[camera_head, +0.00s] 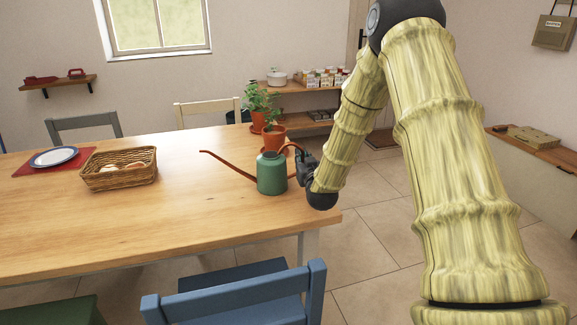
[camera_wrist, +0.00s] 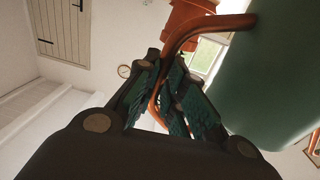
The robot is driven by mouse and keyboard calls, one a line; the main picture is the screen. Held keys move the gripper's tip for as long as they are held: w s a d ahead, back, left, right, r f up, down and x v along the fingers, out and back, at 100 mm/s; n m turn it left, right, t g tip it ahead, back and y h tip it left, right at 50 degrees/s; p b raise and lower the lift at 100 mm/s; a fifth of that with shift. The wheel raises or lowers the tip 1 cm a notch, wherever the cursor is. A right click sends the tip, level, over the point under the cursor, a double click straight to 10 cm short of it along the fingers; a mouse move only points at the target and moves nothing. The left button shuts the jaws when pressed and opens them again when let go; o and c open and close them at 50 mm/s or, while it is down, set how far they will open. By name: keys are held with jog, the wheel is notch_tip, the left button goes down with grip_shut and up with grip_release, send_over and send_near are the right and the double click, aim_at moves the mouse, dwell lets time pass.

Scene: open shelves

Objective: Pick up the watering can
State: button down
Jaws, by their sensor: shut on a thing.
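The watering can (camera_head: 271,174) has a green body, a long thin reddish-brown spout pointing left and a reddish-brown handle on its right. It stands upright at the right end of the wooden table (camera_head: 180,215); I cannot tell whether its base touches the top. My gripper (camera_head: 301,166) is at the can's right side, shut on the handle. In the wrist view the fingers (camera_wrist: 165,92) close around the copper-coloured handle (camera_wrist: 205,27), with the green body (camera_wrist: 275,75) close by on the right. My gripper hides part of the handle in the head view.
A wicker basket (camera_head: 119,168) and a plate (camera_head: 54,157) on a red mat are further left. A blue chair (camera_head: 240,295) is at the front edge. The table between basket and can is mostly clear.

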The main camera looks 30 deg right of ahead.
aim_at(301, 149)
jog(key=shift+r, duration=1.65)
jog(key=shift+s+a+r, duration=0.15)
jog(key=shift+a, duration=0.05)
jog(key=s+a+r, duration=0.1)
jog(key=s+a, duration=0.9)
jog(key=s, duration=0.1)
jog(key=shift+a+r, duration=0.25)
jog(key=shift+a, duration=0.15)
